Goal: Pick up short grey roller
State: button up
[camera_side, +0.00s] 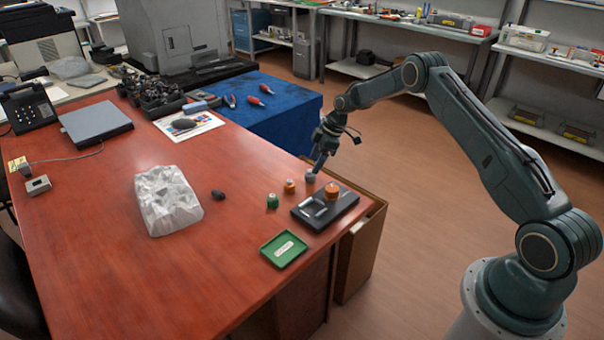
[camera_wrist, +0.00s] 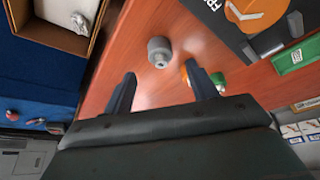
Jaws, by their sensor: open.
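The short grey roller (camera_side: 310,177) stands on the red-brown desk near its right edge. In the wrist view the grey roller (camera_wrist: 159,51) stands upright just beyond the fingertips, roughly in line with the gap between them. My gripper (camera_side: 319,163) is low over the desk edge, just above and beside the roller in the side view. In the wrist view my gripper (camera_wrist: 161,82) has its two dark fingers spread apart with nothing between them. Whether a finger touches the roller cannot be told from the side view.
An orange roller (camera_side: 290,186) and a green roller (camera_side: 272,201) stand nearby. A black tray (camera_side: 311,219) carries a larger orange piece (camera_side: 332,191). A green tray (camera_side: 283,250) lies in front. A cardboard box (camera_side: 359,256) stands beside the desk. Crumpled white plastic (camera_side: 167,201) lies left.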

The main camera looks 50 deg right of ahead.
aim_at(310, 177)
jog(key=shift+x, duration=2.55)
jog(key=shift+s, duration=0.15)
jog(key=c, duration=1.1)
